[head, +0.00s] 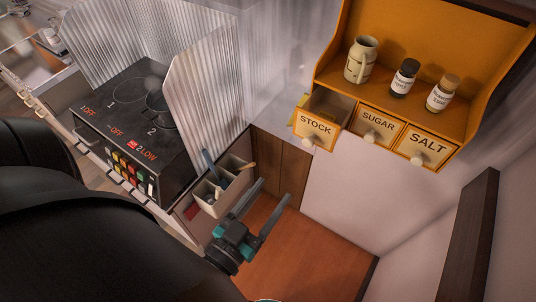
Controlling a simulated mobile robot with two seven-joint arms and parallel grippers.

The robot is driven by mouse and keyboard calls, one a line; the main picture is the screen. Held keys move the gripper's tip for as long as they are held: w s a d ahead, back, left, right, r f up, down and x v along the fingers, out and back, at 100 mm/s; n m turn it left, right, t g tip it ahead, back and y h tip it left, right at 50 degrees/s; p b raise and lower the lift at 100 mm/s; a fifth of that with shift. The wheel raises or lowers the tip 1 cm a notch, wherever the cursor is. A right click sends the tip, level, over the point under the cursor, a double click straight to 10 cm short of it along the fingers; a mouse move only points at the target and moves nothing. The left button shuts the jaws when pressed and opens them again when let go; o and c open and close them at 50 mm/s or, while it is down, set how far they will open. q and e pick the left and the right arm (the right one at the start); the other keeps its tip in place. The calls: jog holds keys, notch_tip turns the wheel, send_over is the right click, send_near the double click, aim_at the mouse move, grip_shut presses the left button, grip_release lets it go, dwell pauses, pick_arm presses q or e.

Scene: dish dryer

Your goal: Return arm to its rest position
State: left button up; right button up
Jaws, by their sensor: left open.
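My left gripper (274,190) is in the lower middle of the head view. Its two fingers are spread apart, pointing up and to the right, with nothing visible between them. It appears over the reddish-brown wooden surface (310,250), just right of a utensil holder (208,202); I cannot tell the exact gap. Large dark parts of my arm fill the lower left. My right gripper is not in view.
A black stove (130,125) with ribbed clear panels (205,90) stands at left. At upper right, an orange shelf (425,30) holds a mug (361,60) and two jars. Its STOCK drawer (316,128) is pulled out. A dark wooden board (468,235) is at right.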

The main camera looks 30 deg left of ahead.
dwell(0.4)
pick_arm(q)
jog(key=s+f+m+g+h+b, duration=0.1)
jog(key=s+f+g+b, duration=0.25)
jog(key=f, duration=1.25)
jog(key=s+f+m+g+b, duration=0.15)
jog(key=f+g+b, duration=0.3)
jog(key=f, duration=1.25)
jog(key=s+a+f+g+y+b, duration=0.1)
jog(key=s+a+f+g+b, duration=0.2)
jog(key=s+f, duration=1.4)
notch_tip(320, 180, down, 4)
jog(key=g+b, duration=0.3)
jog(key=g, duration=0.3)
jog(key=shift+s+a+y, duration=0.15)
jog(key=shift+s+y, duration=0.15)
jog(key=shift+s, duration=0.05)
jog(key=shift+w+f+n, duration=0.1)
jog(key=shift+n, duration=0.15)
